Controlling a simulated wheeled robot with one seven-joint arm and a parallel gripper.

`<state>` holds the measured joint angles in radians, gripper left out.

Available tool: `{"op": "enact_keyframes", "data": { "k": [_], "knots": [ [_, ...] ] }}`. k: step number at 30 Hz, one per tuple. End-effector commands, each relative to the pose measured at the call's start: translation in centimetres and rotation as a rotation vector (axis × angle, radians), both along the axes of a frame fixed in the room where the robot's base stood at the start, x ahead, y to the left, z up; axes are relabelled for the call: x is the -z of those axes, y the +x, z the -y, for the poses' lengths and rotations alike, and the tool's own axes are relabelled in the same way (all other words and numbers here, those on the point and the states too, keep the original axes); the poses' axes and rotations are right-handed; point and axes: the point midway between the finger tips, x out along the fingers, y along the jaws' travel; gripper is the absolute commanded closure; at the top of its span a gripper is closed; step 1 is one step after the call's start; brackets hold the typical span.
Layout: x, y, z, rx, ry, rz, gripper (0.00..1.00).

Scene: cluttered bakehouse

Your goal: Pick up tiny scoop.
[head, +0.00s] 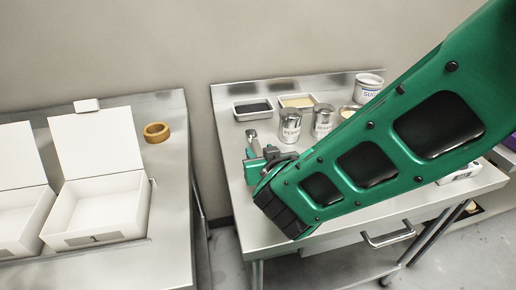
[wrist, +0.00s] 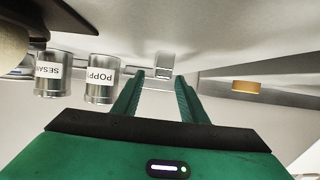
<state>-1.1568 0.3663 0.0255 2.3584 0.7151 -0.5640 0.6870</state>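A small grey metal piece, which looks like the tiny scoop (wrist: 164,60), shows in the wrist view just beyond and between my fingertips. In the head view a small pale grey piece (head: 252,134) shows at the tips of my green fingers on the right-hand steel table; its shape is too small to make out. My gripper (wrist: 160,76) is open, with its two green fingers apart and a gap on each side of the metal piece. In the head view my gripper (head: 256,150) is low over the table's left part. My arm hides much of the table.
A poppy tin (head: 290,126) and a sesame tin (head: 323,122) stand close to the right of my gripper. Behind are a dark-filled tray (head: 253,116) and a sugar tub (head: 367,88). The left table holds white boxes (head: 97,208) and a wooden ring (head: 157,133). A gap separates the tables.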

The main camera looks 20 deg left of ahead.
Motion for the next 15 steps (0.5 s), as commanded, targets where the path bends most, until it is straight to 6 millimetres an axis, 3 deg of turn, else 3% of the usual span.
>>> {"op": "enact_keyframes", "data": {
  "k": [7,15],
  "knots": [
    [1.2,2.8,-1.6,0.003,-0.001,0.001,0.61],
    [1.5,3.4,-2.0,0.001,-0.001,0.001,0.61]
  ]
}}
